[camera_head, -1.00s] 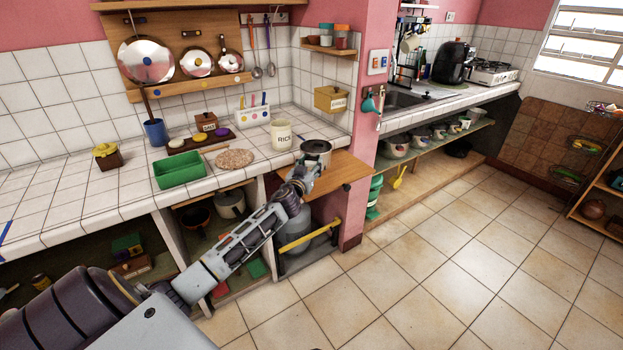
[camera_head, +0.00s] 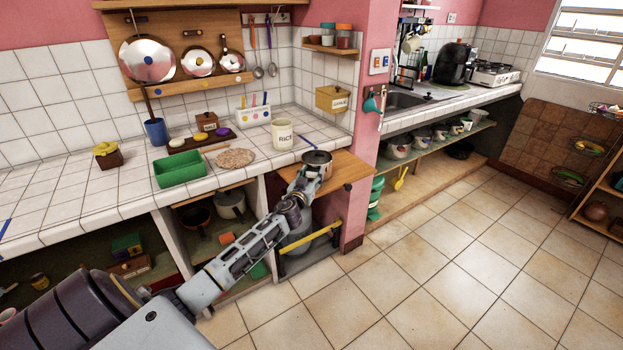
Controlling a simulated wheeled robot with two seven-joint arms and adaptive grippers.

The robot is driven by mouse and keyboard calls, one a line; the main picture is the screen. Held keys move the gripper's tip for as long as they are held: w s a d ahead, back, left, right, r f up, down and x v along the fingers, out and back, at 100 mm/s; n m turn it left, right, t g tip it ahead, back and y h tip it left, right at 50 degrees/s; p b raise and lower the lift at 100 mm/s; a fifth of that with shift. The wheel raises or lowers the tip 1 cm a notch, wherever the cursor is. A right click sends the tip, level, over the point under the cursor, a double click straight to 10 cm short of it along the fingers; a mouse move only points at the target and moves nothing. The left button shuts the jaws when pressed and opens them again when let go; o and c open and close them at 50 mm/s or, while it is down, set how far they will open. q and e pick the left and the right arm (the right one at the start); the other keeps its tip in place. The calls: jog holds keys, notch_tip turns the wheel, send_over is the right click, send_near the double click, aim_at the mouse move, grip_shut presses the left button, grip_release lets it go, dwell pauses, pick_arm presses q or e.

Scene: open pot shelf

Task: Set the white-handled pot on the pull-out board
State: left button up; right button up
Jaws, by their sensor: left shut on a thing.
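A small metal pot (camera_head: 318,158) with a dark inside is upright over the left part of the wooden pull-out board (camera_head: 352,172), which juts out at the right end of the tiled counter. My left gripper (camera_head: 311,178) is shut on the pot at its near side. The gripper covers the pot's lower part and handle, so I cannot tell the handle's colour or whether the pot's base touches the board. My right gripper is not in view.
The board's right part is bare. A white RICE canister (camera_head: 283,134) and a round woven mat (camera_head: 236,158) are on the counter, with a green tray (camera_head: 180,168) further left. Other pots, including a light one (camera_head: 231,204), stand on the shelf below.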

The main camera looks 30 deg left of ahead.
pick_arm(q)
jog(key=shift+f, duration=0.1)
jog(key=o, duration=1.2)
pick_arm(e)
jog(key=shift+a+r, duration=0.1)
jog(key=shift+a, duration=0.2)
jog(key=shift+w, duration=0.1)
